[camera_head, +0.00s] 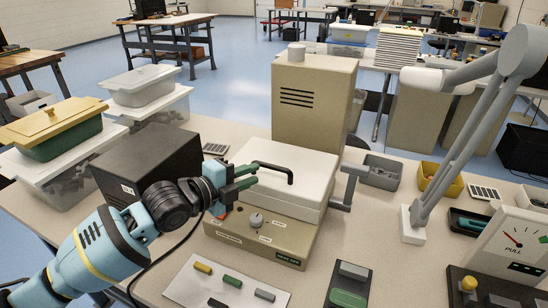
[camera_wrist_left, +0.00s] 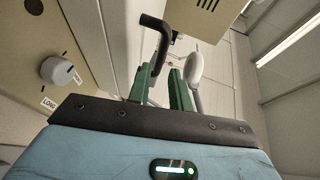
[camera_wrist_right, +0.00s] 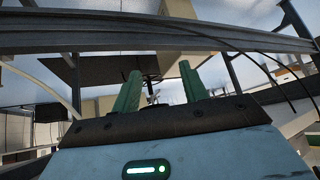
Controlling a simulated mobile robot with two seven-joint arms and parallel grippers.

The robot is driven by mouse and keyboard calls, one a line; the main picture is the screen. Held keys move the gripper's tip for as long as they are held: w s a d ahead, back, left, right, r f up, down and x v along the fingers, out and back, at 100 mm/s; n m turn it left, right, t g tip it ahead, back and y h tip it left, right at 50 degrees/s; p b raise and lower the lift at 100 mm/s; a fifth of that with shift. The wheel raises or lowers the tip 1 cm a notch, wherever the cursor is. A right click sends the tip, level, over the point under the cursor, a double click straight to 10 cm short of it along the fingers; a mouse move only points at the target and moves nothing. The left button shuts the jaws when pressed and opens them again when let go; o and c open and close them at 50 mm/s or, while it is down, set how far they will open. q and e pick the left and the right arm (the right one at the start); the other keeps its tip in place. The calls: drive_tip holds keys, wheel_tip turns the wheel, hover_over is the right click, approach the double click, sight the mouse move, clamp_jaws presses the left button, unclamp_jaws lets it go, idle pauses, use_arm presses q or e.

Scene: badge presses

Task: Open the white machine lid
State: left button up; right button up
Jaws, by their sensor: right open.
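The white machine lid (camera_head: 309,176) lies shut on a beige machine base (camera_head: 300,243) in the middle of the table. A black bar handle (camera_head: 289,172) stands up from the lid. My left gripper (camera_head: 250,176), with green fingers, is at the lid's left side, near the handle's left end. In the left wrist view its two fingers (camera_wrist_left: 164,75) are apart, and the handle (camera_wrist_left: 158,32) shows just beyond the tips. Whether they touch it I cannot tell. My right gripper (camera_wrist_right: 157,82) is open and empty in the right wrist view, away from the lid.
A black box (camera_head: 150,160) stands left of the machine, close to my left arm. A tall beige cabinet (camera_head: 313,100) stands behind it. A grey lamp arm (camera_head: 455,145) rises at the right. A white panel with small coloured bars (camera_head: 205,288) lies in front.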

sight(270, 168)
use_arm(q)
drive_tip(key=x, duration=0.7)
drive_tip(key=shift+d, duration=0.3)
use_arm(e)
drive_tip(key=shift+s+f, duration=0.2)
drive_tip(key=shift+s, duration=0.3)
drive_tip(key=shift+s+f, duration=0.2)
drive_tip(key=shift+s, duration=0.3)
use_arm(q)
drive_tip(key=shift+c, duration=0.4)
use_arm(e)
drive_tip(key=shift+s, duration=0.1)
use_arm(q)
clamp_jaws()
